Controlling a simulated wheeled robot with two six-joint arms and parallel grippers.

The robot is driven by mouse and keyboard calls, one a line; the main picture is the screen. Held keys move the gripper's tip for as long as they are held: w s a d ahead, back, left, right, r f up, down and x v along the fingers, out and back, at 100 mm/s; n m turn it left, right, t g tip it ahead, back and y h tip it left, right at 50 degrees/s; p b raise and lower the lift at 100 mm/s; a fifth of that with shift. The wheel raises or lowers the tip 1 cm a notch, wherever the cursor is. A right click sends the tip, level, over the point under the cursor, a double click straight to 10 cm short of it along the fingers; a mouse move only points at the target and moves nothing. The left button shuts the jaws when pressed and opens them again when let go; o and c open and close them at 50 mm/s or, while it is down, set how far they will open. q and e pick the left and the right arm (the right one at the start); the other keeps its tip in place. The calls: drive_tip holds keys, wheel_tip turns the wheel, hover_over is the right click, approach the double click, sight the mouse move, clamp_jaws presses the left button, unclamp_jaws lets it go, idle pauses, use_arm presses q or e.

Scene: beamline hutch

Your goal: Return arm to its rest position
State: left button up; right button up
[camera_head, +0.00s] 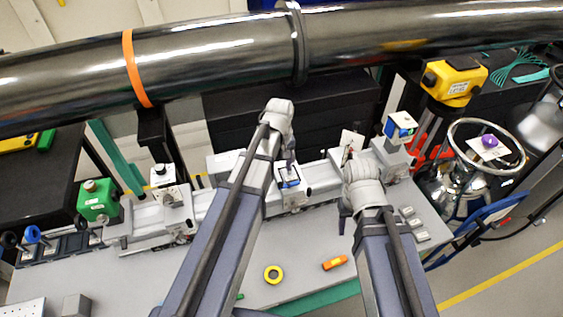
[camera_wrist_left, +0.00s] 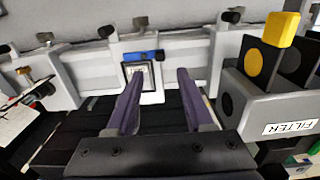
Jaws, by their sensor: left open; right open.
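My left arm reaches up over the bench in the head view. Its gripper (camera_head: 287,166) hangs at a small blue-and-white holder (camera_head: 289,182) on the rail. In the left wrist view my left gripper's two purple fingers (camera_wrist_left: 159,80) are spread apart with nothing held between them. The blue-topped holder (camera_wrist_left: 146,57) stands just beyond the left fingertip; I cannot tell whether they touch. My right gripper (camera_head: 345,220) is low over the right part of the bench, pointing down. Its fingers are small and partly hidden, and nothing shows in them.
A large dark pipe (camera_head: 200,60) crosses above the bench. A green box (camera_head: 98,200) stands on the left. A box labelled FILTER (camera_wrist_left: 270,105) is close on the right in the wrist view.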

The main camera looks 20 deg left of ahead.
use_arm(q)
drive_tip(key=s+d+f+m+y+b, duration=0.1)
drive_tip(key=s+d+f+m+b, duration=0.9)
drive_tip(key=s, duration=0.5)
drive_tip(key=d+f+b, duration=0.1)
drive_tip(key=d, duration=0.1)
drive_tip(key=shift+s+d+f+b, duration=0.25)
drive_tip(key=shift+s+d+b, duration=0.1)
drive_tip(key=shift+d, duration=0.05)
